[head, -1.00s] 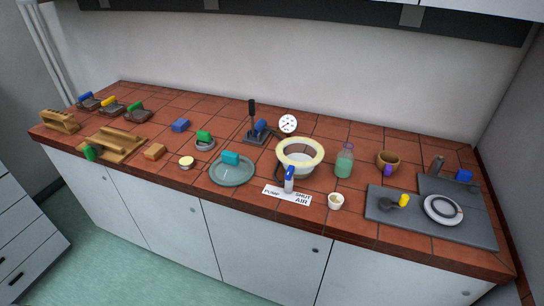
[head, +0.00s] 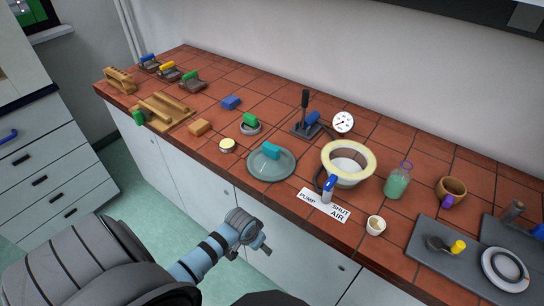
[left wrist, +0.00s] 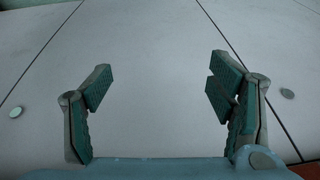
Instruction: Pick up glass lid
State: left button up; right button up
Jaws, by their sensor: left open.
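The glass lid (head: 267,164) is a round, pale green disc with a teal block-shaped handle (head: 272,151) on top. It lies on the tiled bench near the front edge, in the middle of the head view. My left gripper (head: 262,250) is below and in front of the bench edge, before the white cabinet doors, apart from the lid. In the left wrist view its jaws (left wrist: 157,90) are spread wide with nothing between them. The lid is not in the left wrist view. My right gripper is not in view.
Right of the lid stand a pot with a cream ring (head: 347,160), a blue-handled valve (head: 328,188) on a label and a white cup (head: 375,225). A small jar (head: 227,145) and a green-handled item (head: 250,123) sit to its left. The bench's front edge lies between gripper and lid.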

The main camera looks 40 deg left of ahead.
pick_arm(q)
jog(key=w+r+m+t, duration=0.1)
jog(key=w+r, duration=0.3)
jog(key=r, duration=0.9)
jog(key=n, duration=0.1)
send_near(270, 147)
jog(key=shift+h, duration=0.4)
jog(key=x, duration=0.7)
jog(key=b+x, duration=0.1)
jog(key=x, duration=0.3)
jog(key=shift+a+f, duration=0.25)
jog(key=shift+a, duration=0.15)
jog(key=shift+w+f+t, duration=0.25)
jog(key=shift+f+t, duration=0.05)
jog(key=c, duration=1.6)
